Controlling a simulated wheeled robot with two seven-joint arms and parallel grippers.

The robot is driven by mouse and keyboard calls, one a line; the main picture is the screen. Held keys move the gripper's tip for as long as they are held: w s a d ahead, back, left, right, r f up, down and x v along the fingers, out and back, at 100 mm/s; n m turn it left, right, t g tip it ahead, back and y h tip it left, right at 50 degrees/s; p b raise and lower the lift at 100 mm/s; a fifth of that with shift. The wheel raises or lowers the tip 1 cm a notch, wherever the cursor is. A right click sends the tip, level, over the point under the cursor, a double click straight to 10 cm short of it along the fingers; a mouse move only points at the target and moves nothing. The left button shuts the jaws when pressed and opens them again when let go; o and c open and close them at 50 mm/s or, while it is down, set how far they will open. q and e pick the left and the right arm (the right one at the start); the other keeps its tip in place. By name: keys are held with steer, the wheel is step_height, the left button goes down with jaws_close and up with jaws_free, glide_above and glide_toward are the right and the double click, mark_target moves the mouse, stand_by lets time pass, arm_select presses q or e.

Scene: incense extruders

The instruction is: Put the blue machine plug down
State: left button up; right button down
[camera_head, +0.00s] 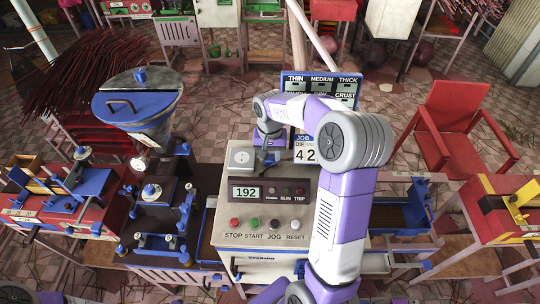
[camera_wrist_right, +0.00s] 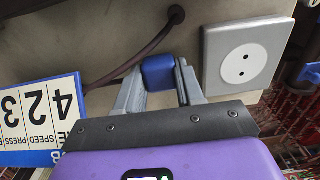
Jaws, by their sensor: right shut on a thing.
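The blue plug (camera_wrist_right: 158,72) sits between the fingers of my right gripper (camera_wrist_right: 157,88), which is shut on it in the right wrist view. A dark cable runs close by it to a hole in the machine's pale surface. A light grey square socket plate (camera_wrist_right: 243,55) with two holes is just right of the plug, apart from it. In the head view the plate (camera_head: 241,157) lies on top of the control box, and my right gripper (camera_head: 267,155) is beside it, small and partly hidden by my arm. My left gripper is not in view.
The control box (camera_head: 215,237) has a display reading 192 and several buttons. A job card (camera_head: 305,150) stands right of the gripper, and a THIN/MEDIUM/THICK board (camera_head: 346,87) stands behind. An extruder with a blue-lidded hopper (camera_head: 135,103) is at left. A red chair (camera_head: 452,125) stands at right.

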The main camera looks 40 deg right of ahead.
mark_target(270, 157)
steer(key=shift+f, duration=0.3)
steer(key=c, duration=0.7)
jaws_free()
steer(key=shift+r, duration=0.15)
steer(key=shift+r, duration=0.35)
step_height(270, 157, up, 12)
steer(key=p, duration=0.1)
steer(key=shift+r+p, duration=0.15)
steer(key=shift+p, duration=0.25)
